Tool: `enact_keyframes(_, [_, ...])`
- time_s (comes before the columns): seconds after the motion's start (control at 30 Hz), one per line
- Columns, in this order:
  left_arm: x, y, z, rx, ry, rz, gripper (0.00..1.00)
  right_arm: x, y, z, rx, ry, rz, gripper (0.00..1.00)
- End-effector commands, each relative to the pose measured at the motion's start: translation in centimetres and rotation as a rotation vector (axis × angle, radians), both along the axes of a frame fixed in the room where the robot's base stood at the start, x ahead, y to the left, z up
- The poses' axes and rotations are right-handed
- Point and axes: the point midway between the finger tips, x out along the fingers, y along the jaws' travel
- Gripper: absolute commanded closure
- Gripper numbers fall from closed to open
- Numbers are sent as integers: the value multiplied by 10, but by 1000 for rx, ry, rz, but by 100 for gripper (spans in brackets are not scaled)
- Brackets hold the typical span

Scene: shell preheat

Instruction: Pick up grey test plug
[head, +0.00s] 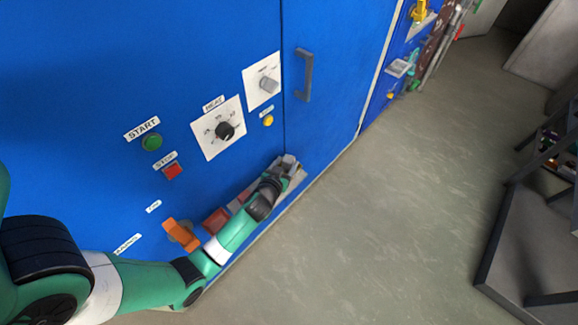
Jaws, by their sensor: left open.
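My left arm reaches in from the lower left along the blue cabinet front. My left gripper (284,168) is open at the right end of a narrow grey ledge (299,178) low on the cabinet. Small grey shapes show right at its fingertips. I cannot tell which of them is the grey test plug and which are the fingers. Whether the fingers touch anything is too small to see. The wrist hides part of the ledge. My right gripper is not in view.
The blue panel carries a green START button (152,142), a red STOP button (172,171), a black HEAT dial (224,131), a grey knob (268,85) and an orange handle (181,235). A door handle (304,75) sticks out above the gripper.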

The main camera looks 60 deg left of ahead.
Motion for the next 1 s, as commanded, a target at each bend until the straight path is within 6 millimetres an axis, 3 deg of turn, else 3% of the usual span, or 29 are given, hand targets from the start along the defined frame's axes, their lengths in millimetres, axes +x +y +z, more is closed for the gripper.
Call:
enact_keyframes(0.2, [6, 6, -3, 1, 0, 1, 38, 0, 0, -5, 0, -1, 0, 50])
enact_keyframes(0.47, [35, 35, -16, 1, -1, 0, 38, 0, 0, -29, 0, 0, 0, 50])
enact_keyframes(0.73, [39, 38, -14, 0, 0, -1, 38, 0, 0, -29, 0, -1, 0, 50])
enact_keyframes(1.0, [39, 38, -14, 1, 1, 0, 84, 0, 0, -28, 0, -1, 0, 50])
